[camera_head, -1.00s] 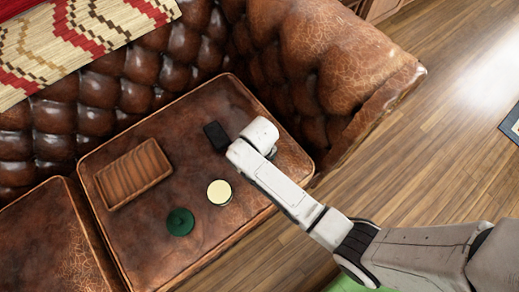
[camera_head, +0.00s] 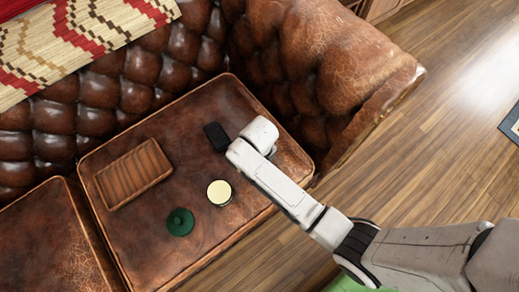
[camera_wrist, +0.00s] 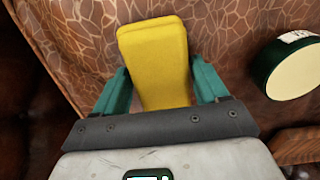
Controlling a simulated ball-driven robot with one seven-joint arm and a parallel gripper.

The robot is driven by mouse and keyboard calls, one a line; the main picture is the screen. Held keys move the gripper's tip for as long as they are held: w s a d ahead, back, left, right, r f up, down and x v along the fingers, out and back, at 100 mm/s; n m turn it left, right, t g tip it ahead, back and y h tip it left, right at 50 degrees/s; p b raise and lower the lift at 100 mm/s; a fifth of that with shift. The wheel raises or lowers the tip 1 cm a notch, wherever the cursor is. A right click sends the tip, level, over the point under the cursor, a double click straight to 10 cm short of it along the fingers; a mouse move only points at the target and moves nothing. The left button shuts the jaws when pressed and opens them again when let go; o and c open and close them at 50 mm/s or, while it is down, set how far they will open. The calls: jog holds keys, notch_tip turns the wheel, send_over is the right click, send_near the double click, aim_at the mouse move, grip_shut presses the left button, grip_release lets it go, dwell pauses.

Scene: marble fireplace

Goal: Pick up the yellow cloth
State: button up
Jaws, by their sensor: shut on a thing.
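The yellow cloth (camera_wrist: 153,45) shows in the wrist view as a thick, folded, rounded block. It lies between the teal fingers of my gripper (camera_wrist: 162,88), which is shut on it. The cloth's near end is hidden behind the gripper's dark bar. In the head view the cloth and my fingers are hidden by my own white arm, which reaches over the right part of the brown leather seat (camera_head: 150,240). I cannot tell whether the cloth touches the leather.
The tin is right of the cloth in the wrist view (camera_wrist: 290,72). The sofa arm (camera_head: 345,75) rises beside the seat.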

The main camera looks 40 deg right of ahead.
jog(key=shift+r, duration=0.4)
notch_tip(320, 180, up, 2)
jog(key=shift+r+p, duration=0.25)
jog(key=shift+p, duration=0.3)
jog(key=s+r, duration=0.1)
jog(key=s+a+r+p, duration=0.1)
jog(key=s+r, duration=0.1)
jog(key=s+a+r+p, duration=0.1)
jog(key=r, duration=0.1)
jog(key=shift+s+r, duration=0.15)
jog(key=shift+r, duration=0.05)
jog(key=s+a+r+p, duration=0.2)
jog(key=s+a+r, duration=0.1)
jog(key=s, duration=0.5)
jog(key=shift+s+a+r, duration=0.3)
jog(key=shift+r, duration=0.25)
jog(key=o, duration=0.4)
jog(key=shift+c, duration=1.4)
